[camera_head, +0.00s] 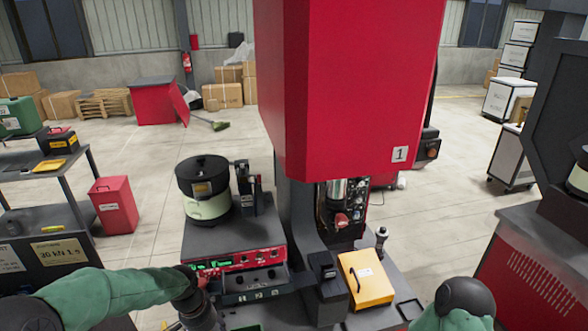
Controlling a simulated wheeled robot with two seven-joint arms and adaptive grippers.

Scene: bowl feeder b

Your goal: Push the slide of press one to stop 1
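Press one (350,80) is the tall red machine in the middle, with a "1" plate (400,154) on its lower right corner. At its left stands a bowl feeder (204,190) on a grey base with a red control panel (245,260). Below the panel is a dark strip (252,295) with small number plates. A small red piece (206,275) shows at the strip's left end; I cannot tell whether it is the slide's handle. My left gripper (205,288) is beside it, mostly hidden by my wrist; contact and opening are unclear. My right gripper is out of view.
A yellow box (366,279) lies on the press table right of the press column, beside a dark upright knob (381,240). A red bin (114,206) and a grey shelf table stand at left. Another red machine (535,270) is at right.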

